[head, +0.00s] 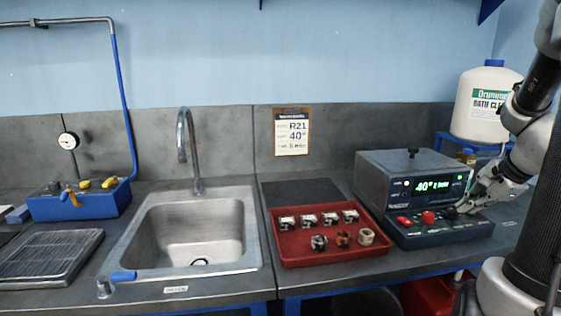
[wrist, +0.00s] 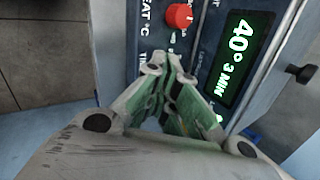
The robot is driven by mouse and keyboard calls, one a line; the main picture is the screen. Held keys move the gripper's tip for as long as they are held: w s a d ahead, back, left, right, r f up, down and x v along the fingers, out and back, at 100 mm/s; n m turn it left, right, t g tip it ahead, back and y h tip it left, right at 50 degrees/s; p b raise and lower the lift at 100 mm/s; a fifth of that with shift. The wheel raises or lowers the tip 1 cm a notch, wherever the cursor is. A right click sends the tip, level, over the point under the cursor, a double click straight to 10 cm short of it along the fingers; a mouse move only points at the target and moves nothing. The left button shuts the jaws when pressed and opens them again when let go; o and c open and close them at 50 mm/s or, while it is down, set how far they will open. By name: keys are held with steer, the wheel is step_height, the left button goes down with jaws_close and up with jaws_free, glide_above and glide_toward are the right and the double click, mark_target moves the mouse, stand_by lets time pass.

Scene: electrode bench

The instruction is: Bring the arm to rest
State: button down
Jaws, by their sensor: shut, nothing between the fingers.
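My gripper (head: 466,206) is at the right of the head view, at the front panel of the grey bath unit (head: 385,170). Its fingers are shut and empty in the wrist view (wrist: 168,68). The fingertips are close to the sloped control panel, near a dark knob (head: 451,213); I cannot tell whether they touch it. A red knob (wrist: 179,16) shows just beyond the fingertips in the wrist view. The green display (wrist: 236,58) reads 40° 3 MIN. My arm comes in from the right edge.
A red tray (head: 325,258) with several small metal parts stands left of the unit. A white jug (head: 484,112) stands behind my arm at the right. A sink (head: 190,235) with a tap (head: 183,140) and a blue box (head: 80,203) are further left.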

steer(key=s+a+r+n+g, duration=0.1)
steer(key=s+a+r+n, duration=0.3)
steer(key=s+a+n, duration=0.3)
steer(key=s+a+r+n+h, duration=0.1)
steer(key=s+a+r+n, duration=0.4)
steer(key=a+n, duration=0.5)
steer(key=s+n, duration=0.1)
steer(key=s, duration=0.1)
steer(key=shift+s+a+r+n+g, duration=0.15)
steer(key=shift+s+a+n+g, duration=0.2)
steer(key=shift+a+n+g, duration=0.05)
stand_by(0.4)
stand_by(2.6)
